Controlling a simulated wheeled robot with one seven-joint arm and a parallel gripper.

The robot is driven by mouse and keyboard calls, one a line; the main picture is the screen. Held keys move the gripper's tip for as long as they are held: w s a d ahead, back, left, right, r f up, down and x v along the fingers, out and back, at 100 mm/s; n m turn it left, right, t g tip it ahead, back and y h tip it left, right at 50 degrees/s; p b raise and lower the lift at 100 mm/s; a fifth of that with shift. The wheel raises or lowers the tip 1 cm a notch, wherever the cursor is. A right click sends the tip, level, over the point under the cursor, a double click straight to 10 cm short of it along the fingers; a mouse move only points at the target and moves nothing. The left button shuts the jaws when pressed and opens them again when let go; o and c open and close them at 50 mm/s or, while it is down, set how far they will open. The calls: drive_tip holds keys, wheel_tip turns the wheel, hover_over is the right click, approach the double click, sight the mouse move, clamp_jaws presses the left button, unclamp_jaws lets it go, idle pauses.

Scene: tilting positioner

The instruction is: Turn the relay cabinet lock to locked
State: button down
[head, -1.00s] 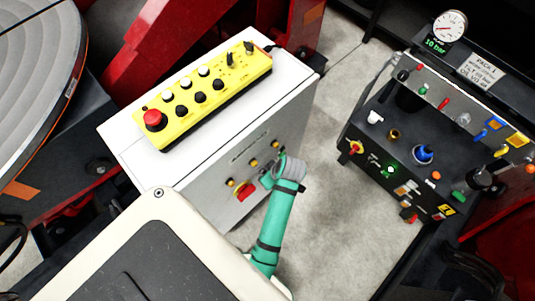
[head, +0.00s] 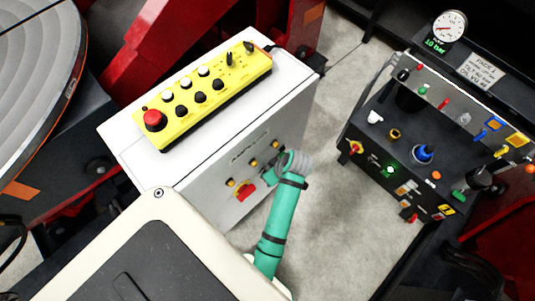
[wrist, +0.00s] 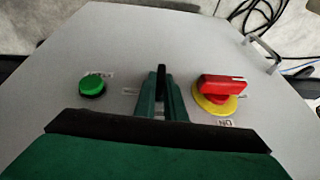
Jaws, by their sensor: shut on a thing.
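The relay cabinet (head: 190,184) is a pale grey box with a row of small controls on its front face. My gripper (head: 277,164) is at the right part of that face. In the wrist view, my green gripper fingers (wrist: 161,100) are shut on a thin black upright piece, seemingly the lock's key or handle (wrist: 161,76). The fingers and the dark palm hide the lock's base, and I cannot read its position from any mark. A small pale label shows left of the fingers.
A red handle on a yellow disc (wrist: 222,88) sits close right of the fingers. A green button (wrist: 92,86) is to the left. A yellow control box (head: 205,95) lies on the cabinet top. A dark hydraulic unit (head: 440,150) stands right, across bare floor.

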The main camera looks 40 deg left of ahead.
drive_tip(key=shift+w+d+f+m+g+y, duration=0.1)
drive_tip(key=shift+w+f+m+g+y, duration=0.3)
drive_tip(key=shift+g, duration=1.6)
drive_tip(key=shift+w+a+r+m+g+y, duration=0.1)
drive_tip(key=shift+m+g+y, duration=0.4)
drive_tip(key=shift+g, duration=1.5)
drive_tip(key=shift+w+d+f+m+g+y, duration=0.1)
drive_tip(key=shift+w+f+m+g+y, duration=0.35)
drive_tip(key=shift+g, duration=1.55)
drive_tip(key=shift+s+r+m+g, duration=0.15)
drive_tip(key=shift+s+m+g, duration=0.1)
drive_tip(key=shift+g, duration=0.15)
drive_tip(key=c, duration=1.8)
unclamp_jaws()
drive_tip(key=shift+w, duration=0.1)
